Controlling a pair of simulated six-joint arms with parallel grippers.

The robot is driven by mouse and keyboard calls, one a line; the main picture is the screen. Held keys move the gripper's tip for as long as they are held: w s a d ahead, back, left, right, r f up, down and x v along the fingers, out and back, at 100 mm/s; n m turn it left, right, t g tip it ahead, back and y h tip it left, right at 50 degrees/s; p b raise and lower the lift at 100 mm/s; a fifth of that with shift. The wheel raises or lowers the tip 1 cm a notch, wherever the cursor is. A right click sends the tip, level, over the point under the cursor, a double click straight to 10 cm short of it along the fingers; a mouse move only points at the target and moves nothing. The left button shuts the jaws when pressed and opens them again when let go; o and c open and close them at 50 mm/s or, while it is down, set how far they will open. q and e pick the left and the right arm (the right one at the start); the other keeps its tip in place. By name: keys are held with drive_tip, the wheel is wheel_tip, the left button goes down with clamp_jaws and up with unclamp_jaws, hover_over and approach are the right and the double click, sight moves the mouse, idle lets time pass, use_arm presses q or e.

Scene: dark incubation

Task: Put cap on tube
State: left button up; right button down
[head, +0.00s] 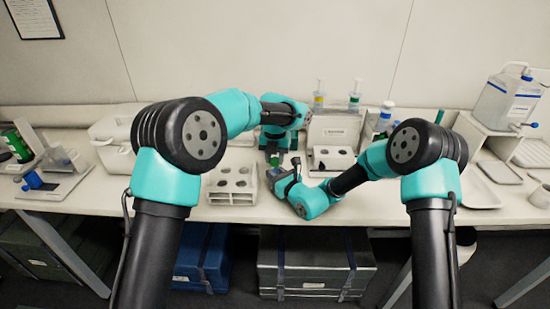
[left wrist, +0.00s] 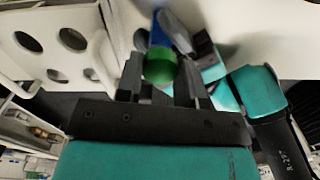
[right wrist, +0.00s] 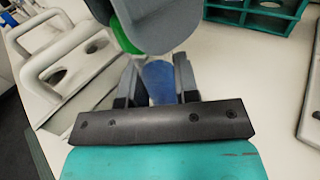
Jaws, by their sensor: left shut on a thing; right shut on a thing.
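My left gripper (head: 273,154) is shut on a green cap (left wrist: 160,68), which shows clearly between its fingers in the left wrist view. My right gripper (right wrist: 158,80) is shut on a blue tube (right wrist: 158,82). The blue tube also shows in the left wrist view (left wrist: 157,34), directly beyond the cap and roughly in line with it. In the right wrist view, a grey finger of my left gripper hides part of the green cap (right wrist: 126,36) and the tube's far end. I cannot tell whether cap and tube touch.
A white rack with round holes (head: 232,197) stands just left of the grippers. Another white holder with dark openings (head: 333,158) is close on the right. Bottles with yellow and blue-green parts stand behind. The bench's front edge runs just below the grippers.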

use_arm(q)
drive_tip(key=shift+m, duration=0.8)
drive_tip(key=o, duration=0.9)
drive_tip(key=shift+r, duration=2.25)
drive_tip(key=shift+c, duration=0.4)
